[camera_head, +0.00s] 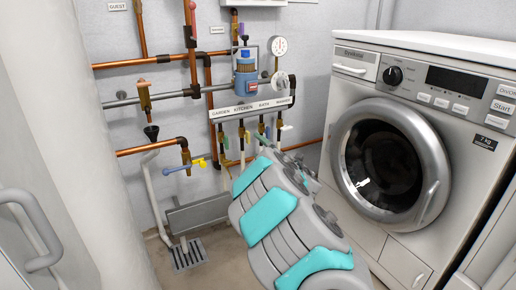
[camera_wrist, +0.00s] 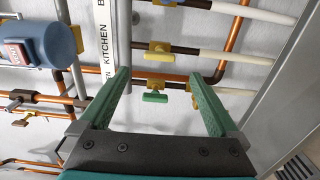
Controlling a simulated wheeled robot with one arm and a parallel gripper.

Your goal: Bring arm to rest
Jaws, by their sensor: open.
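My gripper (camera_wrist: 160,84) is open in the wrist view, its two green fingers spread wide with nothing held between them. A small green valve handle (camera_wrist: 155,97) shows in the gap between the fingers; I cannot tell how far beyond the tips it is. A yellow valve handle (camera_wrist: 158,47) lies past the fingertips. In the head view my grey and teal arm (camera_head: 290,225) reaches from the lower middle toward the piped wall, and it hides the gripper.
Copper pipes (camera_head: 165,60), a blue filter housing (camera_head: 246,67), a gauge (camera_head: 278,46) and a labelled strip (camera_head: 240,109) line the wall. A washing machine (camera_head: 440,60) stands close right of the arm. A white cylinder (camera_head: 70,130) stands left. A drain grate (camera_head: 188,256) is on the floor.

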